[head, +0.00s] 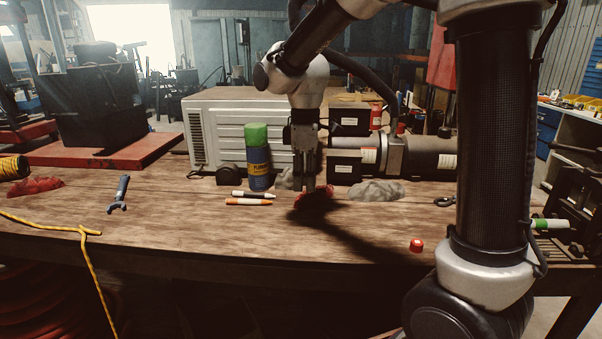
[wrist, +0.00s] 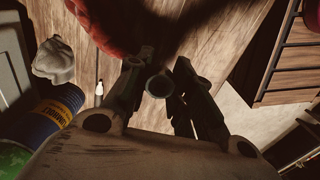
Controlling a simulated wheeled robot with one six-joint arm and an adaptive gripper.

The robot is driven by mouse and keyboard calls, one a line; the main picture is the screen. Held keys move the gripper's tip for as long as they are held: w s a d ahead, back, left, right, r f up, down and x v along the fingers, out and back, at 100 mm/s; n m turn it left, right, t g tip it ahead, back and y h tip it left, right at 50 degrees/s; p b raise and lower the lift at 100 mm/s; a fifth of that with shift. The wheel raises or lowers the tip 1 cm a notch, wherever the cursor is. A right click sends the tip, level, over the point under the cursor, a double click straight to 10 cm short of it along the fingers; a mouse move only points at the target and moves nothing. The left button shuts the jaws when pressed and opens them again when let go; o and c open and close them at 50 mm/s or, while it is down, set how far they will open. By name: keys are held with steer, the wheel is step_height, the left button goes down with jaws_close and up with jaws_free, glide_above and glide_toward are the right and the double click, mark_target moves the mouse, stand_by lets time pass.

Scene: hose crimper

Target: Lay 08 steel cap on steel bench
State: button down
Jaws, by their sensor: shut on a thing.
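My gripper (head: 311,188) points down over the middle of a wood-topped bench (head: 160,205). In the wrist view its two dark fingers (wrist: 158,76) are closed on a small round grey cap (wrist: 158,85) with a dark hollow end. I take this for the 08 steel cap; no marking on it is readable. In the head view the fingers hide the cap. A red cloth (head: 314,201) lies on the bench just below and behind the fingertips. The bench top shows as wood; I cannot tell a steel bench surface apart.
A blue can with green top (head: 258,160) and two markers (head: 250,198) stand or lie left of my gripper. A grey rag (head: 377,190) and a small red cap (head: 416,245) lie right. A white cabinet (head: 235,120) stands behind. The front middle of the bench is clear.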

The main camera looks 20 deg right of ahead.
mark_target(305, 220)
steer(key=shift+r, duration=0.2)
steer(key=shift+f, duration=3.75)
steer(key=shift+f, duration=1.05)
steer(key=c, duration=1.2)
jaws_free()
steer(key=shift+o, duration=0.2)
